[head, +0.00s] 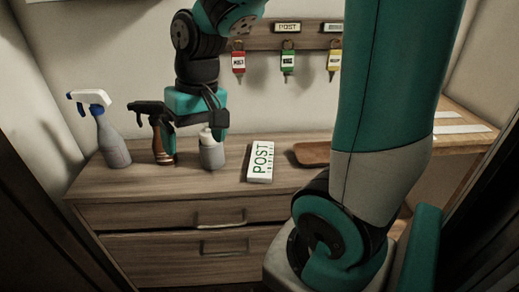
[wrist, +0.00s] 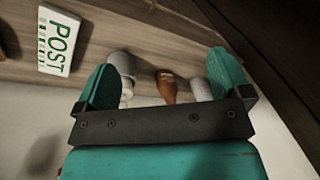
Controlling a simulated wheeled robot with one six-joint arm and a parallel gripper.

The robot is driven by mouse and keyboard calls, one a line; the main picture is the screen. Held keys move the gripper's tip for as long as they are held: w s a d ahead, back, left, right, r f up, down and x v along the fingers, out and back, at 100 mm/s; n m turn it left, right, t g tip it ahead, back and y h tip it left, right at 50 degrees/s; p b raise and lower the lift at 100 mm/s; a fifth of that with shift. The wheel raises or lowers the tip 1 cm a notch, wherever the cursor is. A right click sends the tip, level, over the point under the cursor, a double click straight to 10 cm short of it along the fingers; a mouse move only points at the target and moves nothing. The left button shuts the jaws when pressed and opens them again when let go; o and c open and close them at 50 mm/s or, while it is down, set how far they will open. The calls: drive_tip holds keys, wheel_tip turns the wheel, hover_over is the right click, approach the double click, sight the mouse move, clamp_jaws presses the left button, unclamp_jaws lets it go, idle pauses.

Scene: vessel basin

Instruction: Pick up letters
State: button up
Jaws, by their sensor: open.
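A white bundle of letters marked POST in green (head: 261,161) lies flat on the wooden dresser, right of the bottles. It also shows at the upper left of the wrist view (wrist: 58,40). My gripper (head: 193,122) is open and empty, above the dresser and to the left of the letters, over the bottles. In the wrist view its two teal fingers (wrist: 162,62) are spread wide, and the letters lie outside them, beyond the left finger.
A grey spray bottle (head: 108,138), a brown spray bottle (head: 162,145) and a pale bottle (head: 211,150) stand close under my gripper. A brown tray (head: 313,154) lies right of the letters. Key tags (head: 287,62) hang on the wall. White papers (head: 460,129) lie on the right-hand table.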

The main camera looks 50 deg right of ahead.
drive_tip(key=d+r+m+h+p, duration=0.15)
drive_tip(key=d+m, duration=0.45)
drive_tip(key=d, duration=0.6)
drive_tip(key=m+g+p, duration=0.1)
drive_tip(key=m, duration=0.2)
hover_over(262, 157)
wheel_tip(262, 157, down, 12)
drive_tip(key=shift+a+p, duration=0.1)
drive_tip(key=shift+p, duration=0.65)
drive_tip(key=shift+f+p, duration=0.8)
drive_tip(key=shift+f, duration=2.1)
drive_tip(key=c, duration=1)
